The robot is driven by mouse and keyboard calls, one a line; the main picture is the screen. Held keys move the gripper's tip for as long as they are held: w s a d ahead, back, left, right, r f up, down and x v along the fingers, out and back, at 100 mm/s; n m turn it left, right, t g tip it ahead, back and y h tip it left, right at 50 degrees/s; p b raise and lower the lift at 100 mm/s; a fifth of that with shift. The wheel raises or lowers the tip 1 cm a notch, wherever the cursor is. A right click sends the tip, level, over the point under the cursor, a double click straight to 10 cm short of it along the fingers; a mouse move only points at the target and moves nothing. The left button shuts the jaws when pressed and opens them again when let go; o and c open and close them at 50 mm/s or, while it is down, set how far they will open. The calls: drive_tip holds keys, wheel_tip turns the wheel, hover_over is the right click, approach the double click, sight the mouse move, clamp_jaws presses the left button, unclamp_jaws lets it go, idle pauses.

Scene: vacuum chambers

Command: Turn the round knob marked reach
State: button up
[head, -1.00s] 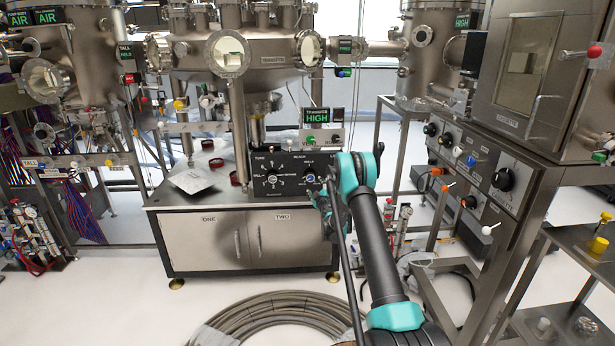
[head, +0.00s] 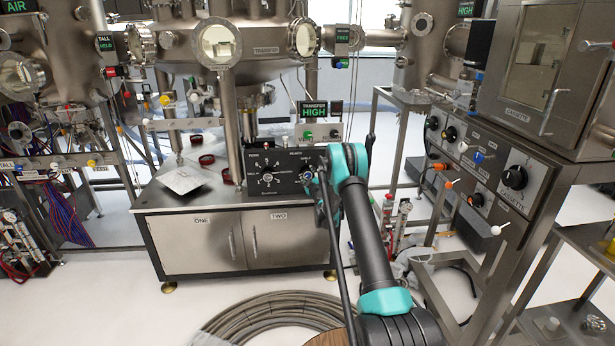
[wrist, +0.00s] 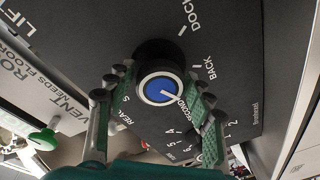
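In the head view the knob (head: 306,175) is at the right end of the black control box (head: 228,190). My gripper (wrist: 157,80) has one green-padded finger on each side of the knob, with a small gap visible at the left. In the head view my gripper (head: 322,192) is mostly hidden by my arm.
A small box with green and red buttons (head: 318,135) stands behind. A cabinet (head: 505,185) with knobs and levers is at right. Coiled hose (head: 255,318) lies on the floor.

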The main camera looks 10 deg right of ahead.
drive_tip(key=c, duration=0.7)
drive_tip(key=shift+c, duration=0.2)
drive_tip(key=shift+n, duration=0.3)
drive_tip(key=shift+n+g+h, duration=0.3)
drive_tip(key=shift+n+g, duration=0.1)
drive_tip(key=shift+n, duration=2.1)
drive_tip(key=o, duration=1.2)
